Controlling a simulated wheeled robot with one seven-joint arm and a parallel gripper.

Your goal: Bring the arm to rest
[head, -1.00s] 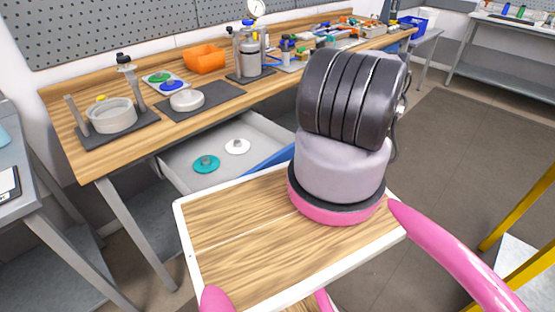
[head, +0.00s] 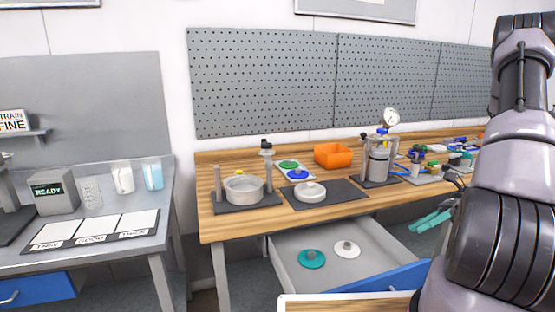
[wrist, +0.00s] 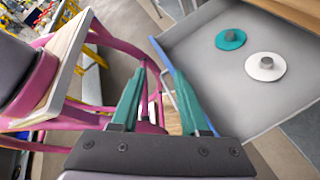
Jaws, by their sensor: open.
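My arm fills the right side of the head view. My gripper (head: 432,222) shows there as teal fingers just left of the arm, near the bench's front edge. In the wrist view my gripper (wrist: 163,95) has its two teal fingers spread apart with nothing between them. The open drawer (head: 290,240) lies to the left of and below the gripper in the head view. In the wrist view the drawer (wrist: 215,50) is to the right, with its blue front close beside the fingers.
The drawer holds a teal disc (head: 312,259) and a white disc (head: 346,249). The wooden bench (head: 228,226) above carries a grey pot (head: 243,188), an orange bin (head: 333,155) and a gauge vessel (head: 378,160). A grey table (head: 130,257) with a READY box (head: 53,192) stands left.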

